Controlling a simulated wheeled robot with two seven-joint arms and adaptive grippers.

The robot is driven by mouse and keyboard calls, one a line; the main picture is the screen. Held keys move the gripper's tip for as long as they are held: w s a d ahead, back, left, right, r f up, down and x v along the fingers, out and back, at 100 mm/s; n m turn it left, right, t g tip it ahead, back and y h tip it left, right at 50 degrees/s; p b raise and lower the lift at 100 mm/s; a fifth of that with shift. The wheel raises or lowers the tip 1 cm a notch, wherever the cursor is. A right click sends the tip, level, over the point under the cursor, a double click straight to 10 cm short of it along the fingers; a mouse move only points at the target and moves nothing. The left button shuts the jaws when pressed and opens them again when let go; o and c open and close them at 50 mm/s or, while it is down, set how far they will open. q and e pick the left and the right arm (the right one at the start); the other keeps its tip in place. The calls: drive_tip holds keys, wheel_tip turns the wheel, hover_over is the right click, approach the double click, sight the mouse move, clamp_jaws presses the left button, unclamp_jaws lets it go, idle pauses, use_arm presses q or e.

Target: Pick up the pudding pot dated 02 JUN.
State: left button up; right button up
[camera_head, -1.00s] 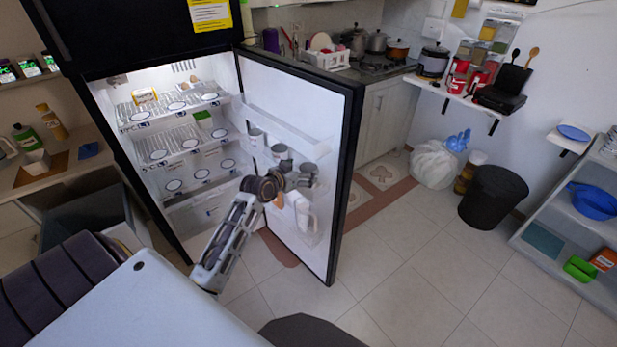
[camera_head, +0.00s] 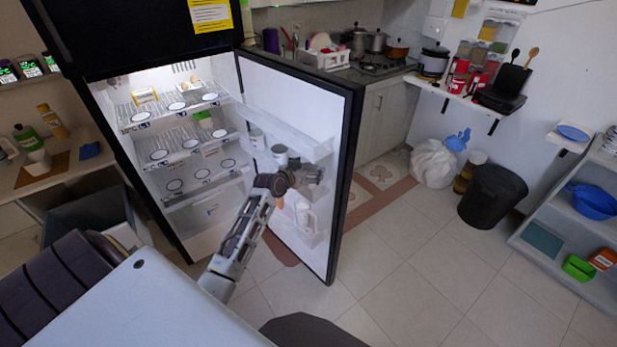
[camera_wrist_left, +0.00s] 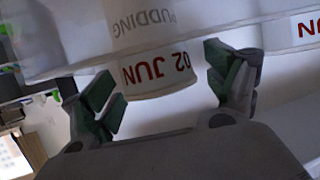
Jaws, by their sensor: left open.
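A white pudding pot (camera_wrist_left: 158,70) marked 02 JUN in red shows in the left wrist view, with part of the word PUDDING above the date. It stands behind a clear rail of the fridge door shelf. My left gripper (camera_wrist_left: 163,82) is open, with one finger on each side of the pot's lower part; I cannot tell whether they touch it. In the head view my left gripper (camera_head: 308,177) is at the door's shelf and hides what is behind it. Another pot (camera_wrist_left: 306,28) with a red N is at the wrist view's right edge. My right gripper is not in view.
The fridge door (camera_head: 290,90) stands open. Two pots, a nearer one (camera_head: 280,154) and another (camera_head: 257,138), sit on its shelf left of my gripper. A white jug (camera_head: 303,214) stands on the lower door shelf. The floor (camera_head: 430,260) to the right is clear.

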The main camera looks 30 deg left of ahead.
use_arm(q)
drive_tip(key=shift+w, duration=0.1)
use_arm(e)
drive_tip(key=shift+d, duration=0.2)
use_arm(q)
drive_tip(key=shift+c, duration=0.7)
drive_tip(key=c, duration=1.1)
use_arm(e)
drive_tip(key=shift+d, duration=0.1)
use_arm(q)
drive_tip(key=shift+r, duration=0.15)
